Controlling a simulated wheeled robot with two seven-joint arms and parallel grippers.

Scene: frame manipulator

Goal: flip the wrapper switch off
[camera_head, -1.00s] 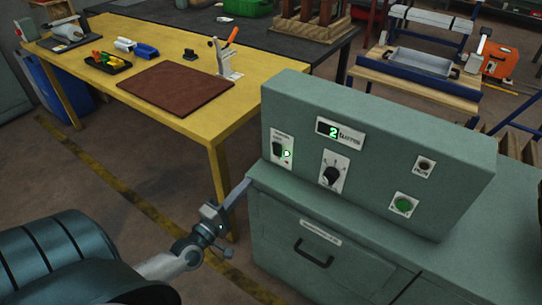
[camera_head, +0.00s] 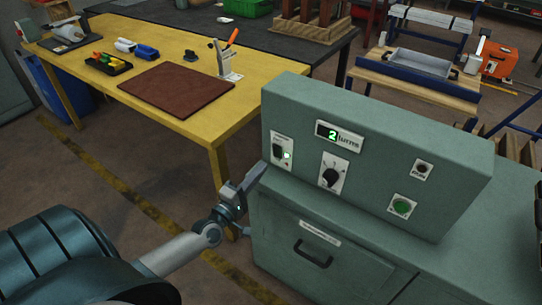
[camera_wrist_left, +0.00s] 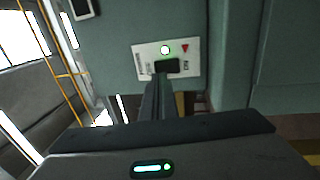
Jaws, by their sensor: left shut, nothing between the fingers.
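The wrapper switch (camera_head: 277,151) is a black rocker on a white plate at the left of the green control panel (camera_head: 380,160). A green light glows beside it. In the left wrist view the black switch (camera_wrist_left: 166,66) lies just beyond my fingertips, with the lit green lamp and a red triangle on the plate. My left gripper (camera_head: 257,172) is shut and empty, pointing at the panel just below and left of the switch. In the left wrist view the fingertips (camera_wrist_left: 161,78) overlap the plate's lower edge; I cannot tell whether they touch. My right gripper is out of view.
The panel also carries a "2 turns" display (camera_head: 339,136), a dial (camera_head: 331,176), a green button (camera_head: 402,206) and a dark button (camera_head: 422,169). A cabinet drawer handle (camera_head: 312,254) is below. A yellow table (camera_head: 190,127) stands behind left.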

